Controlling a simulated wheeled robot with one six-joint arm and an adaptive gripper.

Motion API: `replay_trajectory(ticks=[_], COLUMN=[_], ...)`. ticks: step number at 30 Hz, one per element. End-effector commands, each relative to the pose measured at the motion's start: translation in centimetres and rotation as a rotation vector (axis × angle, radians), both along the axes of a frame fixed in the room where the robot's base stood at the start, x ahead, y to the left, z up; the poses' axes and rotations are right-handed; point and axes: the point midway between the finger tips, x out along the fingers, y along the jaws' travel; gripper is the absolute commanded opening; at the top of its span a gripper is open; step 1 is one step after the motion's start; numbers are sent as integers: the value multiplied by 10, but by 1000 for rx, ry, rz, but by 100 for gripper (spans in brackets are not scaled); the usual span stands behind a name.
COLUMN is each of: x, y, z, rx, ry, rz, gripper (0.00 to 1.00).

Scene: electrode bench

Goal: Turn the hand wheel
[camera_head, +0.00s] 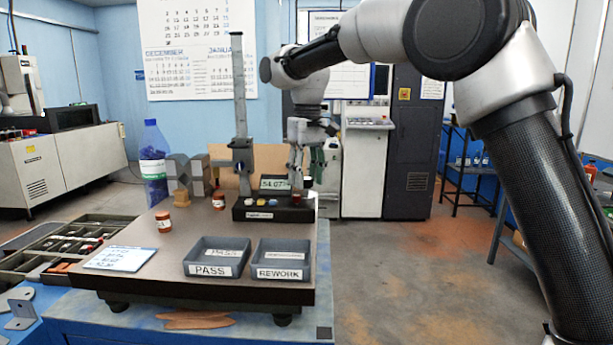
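A tall grey measuring column (239,85) stands upright at the back of the dark bench plate, with a dark carriage (243,158) low on it. I cannot clearly make out the hand wheel; it is too small or hidden near the carriage. A digital readout (275,183) to the right of the column shows about 54.07. My gripper (307,184) points down just right of the readout, right of the column and apart from the carriage. Its fingers look spread, with nothing visible between them.
Grey PASS (203,270) and REWORK (262,273) trays sit at the plate's front. Small brown jars (163,222), a written card (120,258) and a blue bottle (153,165) are left. The plate's middle is clear.

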Motion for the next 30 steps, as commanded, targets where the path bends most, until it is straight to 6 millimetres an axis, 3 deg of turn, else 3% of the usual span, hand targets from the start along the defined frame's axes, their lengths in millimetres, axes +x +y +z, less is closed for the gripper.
replay_trajectory(ticks=[9, 13, 24, 30], x=[0, 0, 2, 1], y=[0, 0, -1, -1], z=[0, 9, 87, 114], rx=[0, 1, 1, 1], ry=[2, 0, 0, 1], rz=[0, 0, 0, 0], gripper=[52, 52, 52, 52])
